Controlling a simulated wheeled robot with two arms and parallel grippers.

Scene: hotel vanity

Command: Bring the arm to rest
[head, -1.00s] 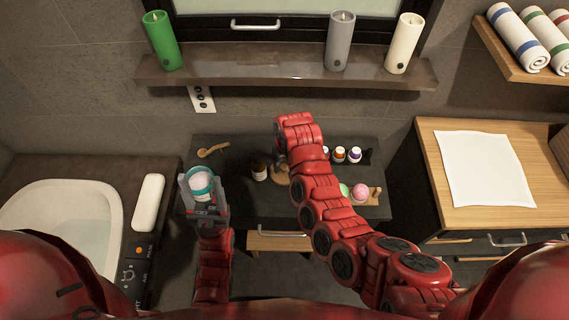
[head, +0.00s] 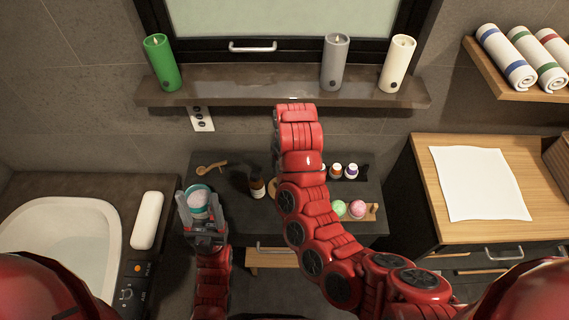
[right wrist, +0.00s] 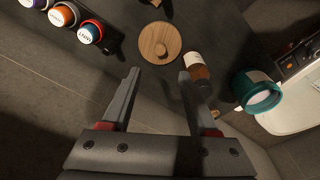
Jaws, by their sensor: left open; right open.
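My left gripper (head: 200,212) is open at the left end of the dark vanity counter (head: 235,208). A teal jar (head: 199,198) shows between its fingers in the head view; I cannot tell whether they touch it. The jar also shows in the right wrist view (right wrist: 254,92), with no gripper visible around it. My right arm (head: 305,190) is raised over the counter, and its gripper is hidden behind it in the head view. In the right wrist view my right gripper (right wrist: 159,74) is open and empty, with a wooden disc with a knob (right wrist: 160,43) beyond its fingertips.
An amber bottle (head: 257,187) and a wooden brush (head: 212,167) stand or lie on the counter. Small bottles (head: 337,170) and bath balls (head: 357,208) are at its right. A shelf (head: 280,88) with candles spans the wall behind. A sink (head: 60,245) is at left.

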